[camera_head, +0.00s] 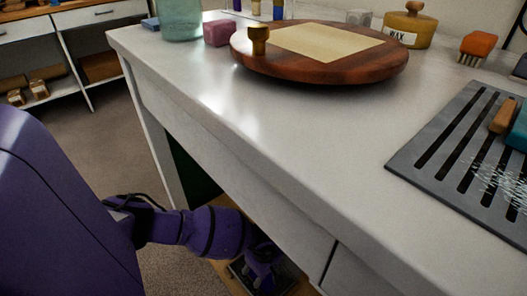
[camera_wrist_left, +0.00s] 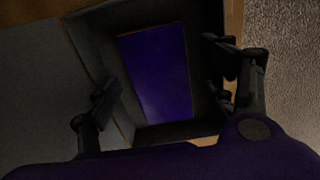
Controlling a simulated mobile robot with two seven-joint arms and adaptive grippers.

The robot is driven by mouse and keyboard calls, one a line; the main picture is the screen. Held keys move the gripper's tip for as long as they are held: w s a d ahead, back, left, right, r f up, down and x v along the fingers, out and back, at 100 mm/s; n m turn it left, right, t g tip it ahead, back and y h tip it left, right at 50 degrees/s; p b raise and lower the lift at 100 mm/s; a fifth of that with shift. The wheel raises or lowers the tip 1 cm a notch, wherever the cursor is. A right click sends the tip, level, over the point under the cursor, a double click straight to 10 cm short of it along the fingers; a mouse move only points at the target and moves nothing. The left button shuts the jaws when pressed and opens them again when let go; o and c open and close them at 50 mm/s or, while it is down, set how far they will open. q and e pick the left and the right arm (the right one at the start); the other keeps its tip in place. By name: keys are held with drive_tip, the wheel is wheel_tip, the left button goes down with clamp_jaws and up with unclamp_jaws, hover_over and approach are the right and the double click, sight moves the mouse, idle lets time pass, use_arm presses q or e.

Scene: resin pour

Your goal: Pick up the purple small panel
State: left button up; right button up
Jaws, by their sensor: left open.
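In the left wrist view the purple small panel (camera_wrist_left: 156,74) lies flat inside a dark open box (camera_wrist_left: 92,38). My left gripper (camera_wrist_left: 170,98) is open, with one finger on each side of the panel in that view, and nothing is held. In the head view my left gripper (camera_head: 262,272) is low, beside and below the white table's front edge, over a dark tray-like box (camera_head: 292,275). The panel is hidden there by my gripper and arm. I cannot tell how far the fingertips are above the panel. My right gripper does not show.
The white table (camera_head: 330,150) overhangs close to my left arm. On it stand a round wooden board (camera_head: 390,72) with a pale sheet, a wax pot (camera_head: 408,24), a pink block (camera_head: 217,33), a glass jar (camera_head: 180,18), a brush (camera_head: 478,46) and a slotted grey mat (camera_head: 425,150).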

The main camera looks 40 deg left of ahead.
use_arm(q)
drive_tip(key=shift+f, duration=0.3)
drive_tip(key=shift+r, duration=0.1)
drive_tip(key=shift+w, duration=0.1)
drive_tip(key=c, duration=1.3)
